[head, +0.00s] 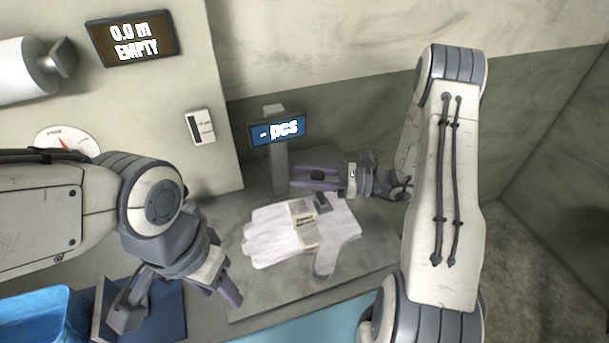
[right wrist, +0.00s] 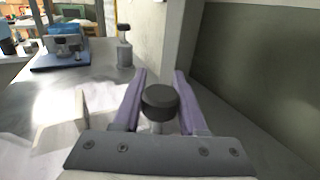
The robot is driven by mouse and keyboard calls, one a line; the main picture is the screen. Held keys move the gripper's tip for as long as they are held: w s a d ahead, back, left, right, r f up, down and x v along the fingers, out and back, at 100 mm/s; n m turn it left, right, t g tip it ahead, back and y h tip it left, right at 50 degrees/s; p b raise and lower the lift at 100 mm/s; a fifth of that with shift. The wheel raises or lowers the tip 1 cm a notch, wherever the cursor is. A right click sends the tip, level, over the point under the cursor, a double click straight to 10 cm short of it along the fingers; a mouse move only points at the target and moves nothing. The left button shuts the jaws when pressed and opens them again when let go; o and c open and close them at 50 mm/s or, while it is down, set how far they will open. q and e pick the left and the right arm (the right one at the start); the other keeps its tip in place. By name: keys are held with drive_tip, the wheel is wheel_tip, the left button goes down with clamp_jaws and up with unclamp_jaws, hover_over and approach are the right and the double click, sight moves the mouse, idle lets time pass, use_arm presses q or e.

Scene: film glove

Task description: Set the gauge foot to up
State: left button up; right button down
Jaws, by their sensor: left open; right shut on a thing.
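A dark round knob (right wrist: 160,102) on a pale stem sits between the purple fingers of my right gripper (right wrist: 158,88), which is shut on it. In the head view the knob (head: 318,174) is small, just right of the display post. Which part is the gauge foot, and whether it is up or down, I cannot tell. A white glove (head: 270,238) with a printed paper band (head: 304,224) lies flat on the grey plate, just nearer than my right gripper. My left gripper (head: 178,298) is open and empty at the lower left.
A "- pcs" display (head: 277,131) stands on a post behind the glove. An "0.0 m EMPTY" display (head: 133,38) and a dial (head: 68,141) are on the left wall panel. A blue bin (head: 40,318) is at the lower left.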

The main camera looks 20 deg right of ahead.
wheel_tip(320, 180, up, 9)
drive_tip(key=p, duration=0.5)
drive_tip(key=shift+f+p, duration=0.2)
drive_tip(key=shift+p, duration=0.2)
drive_tip(key=shift+c, duration=2.2)
unclamp_jaws()
drive_tip(key=b+v, duration=0.3)
drive_tip(key=v, duration=0.7)
drive_tip(key=shift+d, duration=0.2)
drive_tip(key=shift+s, duration=0.15)
